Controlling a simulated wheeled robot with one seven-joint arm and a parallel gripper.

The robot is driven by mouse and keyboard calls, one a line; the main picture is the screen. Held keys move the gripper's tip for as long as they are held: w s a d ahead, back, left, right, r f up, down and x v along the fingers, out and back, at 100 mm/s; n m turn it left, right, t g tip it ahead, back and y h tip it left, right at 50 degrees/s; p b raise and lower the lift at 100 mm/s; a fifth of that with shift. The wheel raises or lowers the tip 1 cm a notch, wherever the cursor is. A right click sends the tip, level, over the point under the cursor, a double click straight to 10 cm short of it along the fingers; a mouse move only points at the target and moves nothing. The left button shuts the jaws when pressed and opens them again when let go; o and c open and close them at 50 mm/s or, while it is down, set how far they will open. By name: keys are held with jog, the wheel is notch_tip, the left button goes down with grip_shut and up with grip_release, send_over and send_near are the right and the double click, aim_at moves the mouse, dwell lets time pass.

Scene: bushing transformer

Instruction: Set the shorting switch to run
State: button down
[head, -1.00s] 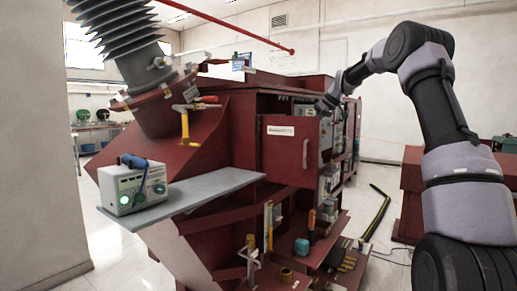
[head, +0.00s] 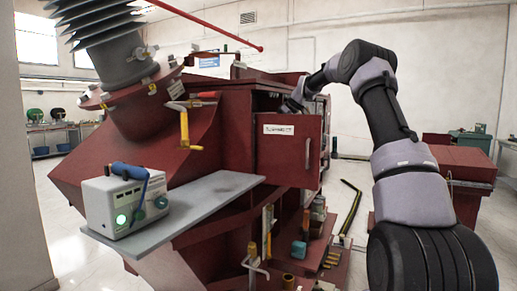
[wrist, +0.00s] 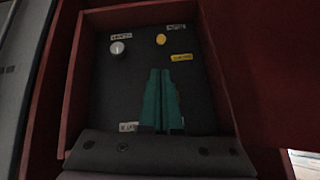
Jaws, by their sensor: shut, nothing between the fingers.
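In the wrist view, my gripper (wrist: 161,75) has its two green fingers together, pointing into a red-framed box with a dark panel (wrist: 140,70). A pale round knob (wrist: 117,47) with a small label sits at the panel's upper left, and a yellow round control (wrist: 161,39) with a label sits at the top. The labels are too small to read, so I cannot tell which control is the shorting switch. In the head view, my fingers are hidden behind the red door.
The open red cabinet door (head: 289,150) with a white label stands in front of my wrist. A grey shelf (head: 190,212) carries a test box (head: 125,203) with a green light. Tools and small parts lie on the lower ledge.

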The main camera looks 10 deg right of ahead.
jog(key=x, duration=1)
jog(key=shift+s, duration=0.1)
